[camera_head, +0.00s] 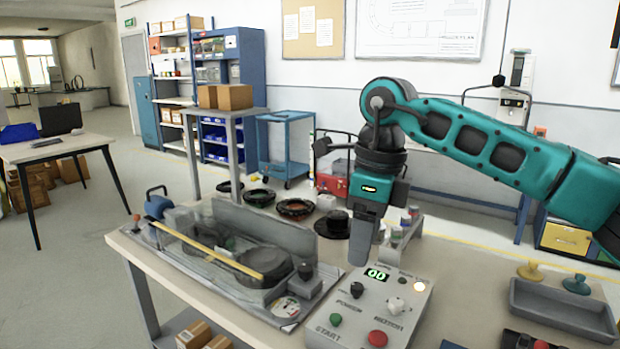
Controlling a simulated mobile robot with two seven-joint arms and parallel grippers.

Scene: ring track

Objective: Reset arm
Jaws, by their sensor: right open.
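My right arm comes in from the right, teal with black joints, and bends down at the wrist. Its right gripper (367,222) points downward, open, and hangs just behind the grey control box (364,305) in the picture. Nothing shows between its fingers. One finger partly hides the other, so the gap is hard to see. The control box has a lit green display, black and white knobs and a green and a red button. Left of it is the grey track fixture (232,262) with a clear cover and a yellow strip. My left gripper is out of view.
Several dark rings (295,208) lie behind the fixture on the worktable (455,262). The table between control box and tray looks clear.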

